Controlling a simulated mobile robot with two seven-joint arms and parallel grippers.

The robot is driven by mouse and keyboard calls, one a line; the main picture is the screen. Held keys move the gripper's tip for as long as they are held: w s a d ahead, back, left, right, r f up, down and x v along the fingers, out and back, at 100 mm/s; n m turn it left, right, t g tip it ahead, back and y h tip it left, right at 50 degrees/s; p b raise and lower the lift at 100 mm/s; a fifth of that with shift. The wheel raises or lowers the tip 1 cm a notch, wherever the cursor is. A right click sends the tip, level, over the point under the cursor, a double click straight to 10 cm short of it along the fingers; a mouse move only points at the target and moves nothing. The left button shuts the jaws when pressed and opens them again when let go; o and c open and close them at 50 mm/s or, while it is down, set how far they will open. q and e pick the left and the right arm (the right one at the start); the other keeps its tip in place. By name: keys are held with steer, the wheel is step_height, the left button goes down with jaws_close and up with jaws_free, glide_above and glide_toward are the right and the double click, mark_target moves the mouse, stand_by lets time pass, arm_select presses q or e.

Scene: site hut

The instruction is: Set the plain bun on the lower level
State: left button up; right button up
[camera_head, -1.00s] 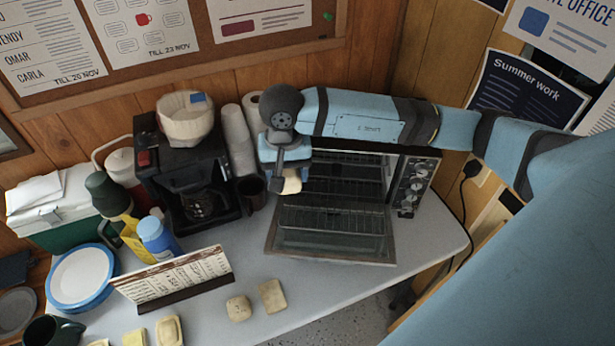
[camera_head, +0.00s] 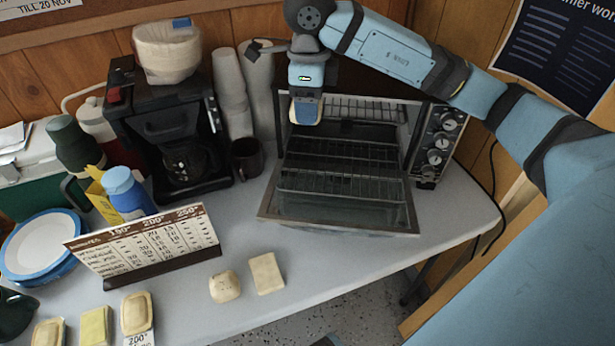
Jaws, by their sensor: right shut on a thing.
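My right gripper (camera_head: 306,96) points down at the front left edge of the toaster oven's opening. It is shut on a small pale piece, taken as the plain bun (camera_head: 306,112); the fingers hide part of it. The toaster oven (camera_head: 437,145) stands at the back right with its glass door (camera_head: 342,213) folded down. Inside are an upper wire rack (camera_head: 362,110) and a lower rack (camera_head: 350,152), both seen empty where visible. The held piece is in front of the upper rack's left end. My left gripper is not in view.
A coffee maker (camera_head: 165,125), cup stacks (camera_head: 231,88) and a dark mug (camera_head: 247,158) stand left of the oven.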

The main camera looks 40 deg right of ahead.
steer(key=b, duration=0.1)
glide_above(309, 179)
step_height(309, 179, down, 13)
arm_select(q)
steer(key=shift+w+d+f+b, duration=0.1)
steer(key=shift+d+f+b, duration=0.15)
steer(key=shift+b, duration=0.1)
arm_select(e)
steer(key=shift+f, duration=2.15)
steer(key=shift+f, duration=0.25)
steer(key=o, duration=0.9)
steer(key=shift+r, duration=0.1)
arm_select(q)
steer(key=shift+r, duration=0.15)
